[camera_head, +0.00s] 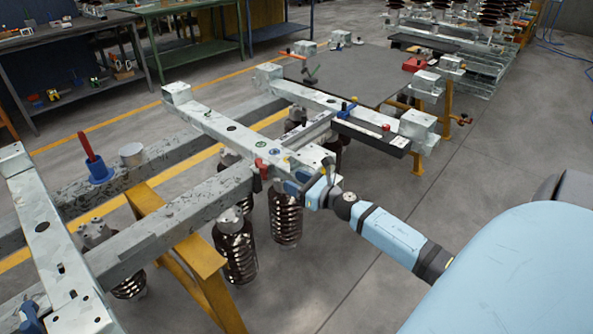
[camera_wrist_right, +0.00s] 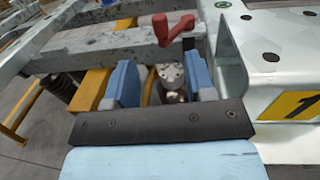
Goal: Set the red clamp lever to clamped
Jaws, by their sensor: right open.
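A red clamp lever (camera_wrist_right: 172,30) with a cranked handle stands just beyond my fingers in the right wrist view, against the side of a grey metal beam. In the head view, a dark red part (camera_head: 263,170) at the near end of the crossbeam looks like the same lever. My right gripper (camera_wrist_right: 162,80) is open, with its two blue fingers apart and nothing held between them. In the head view the right gripper (camera_head: 297,180) is close beside the beam end, partly hidden by its own wrist. My left gripper is not in view.
Another red lever (camera_head: 87,146) stands upright in a blue base on the left beam. Dark ribbed insulators (camera_head: 236,250) hang below the frame. A yellow trestle (camera_head: 190,262) supports it. Floor at lower centre is clear.

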